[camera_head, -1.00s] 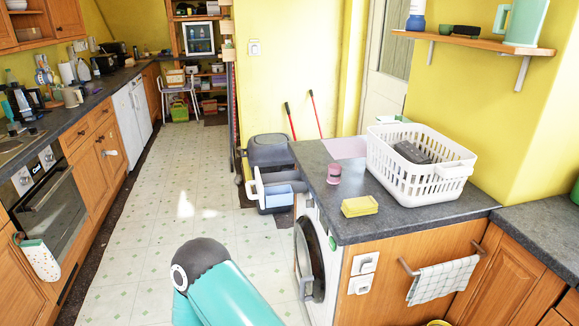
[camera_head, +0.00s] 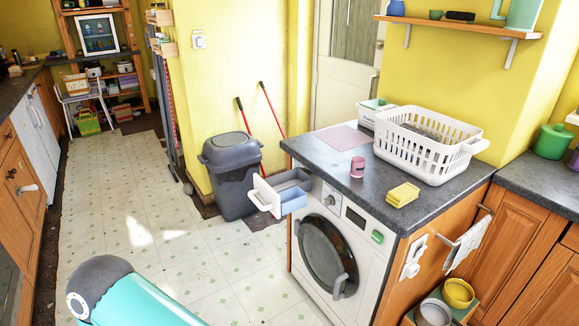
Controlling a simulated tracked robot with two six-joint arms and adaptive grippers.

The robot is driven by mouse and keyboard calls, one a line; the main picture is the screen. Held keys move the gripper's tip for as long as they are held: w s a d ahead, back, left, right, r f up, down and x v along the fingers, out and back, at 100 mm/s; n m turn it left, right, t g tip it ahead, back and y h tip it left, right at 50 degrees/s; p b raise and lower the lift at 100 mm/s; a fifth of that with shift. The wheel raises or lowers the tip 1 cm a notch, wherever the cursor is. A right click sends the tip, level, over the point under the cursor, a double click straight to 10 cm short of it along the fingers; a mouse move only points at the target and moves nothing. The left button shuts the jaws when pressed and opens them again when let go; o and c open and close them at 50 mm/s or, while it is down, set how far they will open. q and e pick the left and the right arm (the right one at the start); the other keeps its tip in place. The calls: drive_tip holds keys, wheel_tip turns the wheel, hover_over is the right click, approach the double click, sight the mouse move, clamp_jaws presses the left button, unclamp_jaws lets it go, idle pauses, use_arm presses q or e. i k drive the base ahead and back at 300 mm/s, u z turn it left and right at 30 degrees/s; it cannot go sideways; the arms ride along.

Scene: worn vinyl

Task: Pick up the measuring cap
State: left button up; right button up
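A small pink cup-shaped thing (camera_head: 357,167), which looks like the measuring cap, stands on the dark grey worktop (camera_head: 330,158) above the washing machine. It is left of the white basket and apart from it. Neither of my grippers is in view. A teal and dark grey link of mine shows at the bottom left, well away from the pink cap.
A white laundry basket (camera_head: 425,155) and yellow sponges (camera_head: 403,194) share the worktop. Below, the washing machine (camera_head: 335,250) has its detergent drawer (camera_head: 280,189) pulled out. A grey bin (camera_head: 231,172) stands behind. The tiled floor (camera_head: 190,240) at left is clear.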

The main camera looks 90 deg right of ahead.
sight(357, 165)
drive_tip(key=u, duration=0.55)
drive_tip(key=i, duration=0.25)
drive_tip(key=z, duration=2.7)
drive_tip(key=i, duration=0.2)
drive_tip(key=z, duration=1.35)
drive_tip(key=k, duration=0.35)
drive_tip(key=z, duration=0.55)
drive_tip(key=i, duration=1.55)
drive_tip(key=u, duration=0.4)
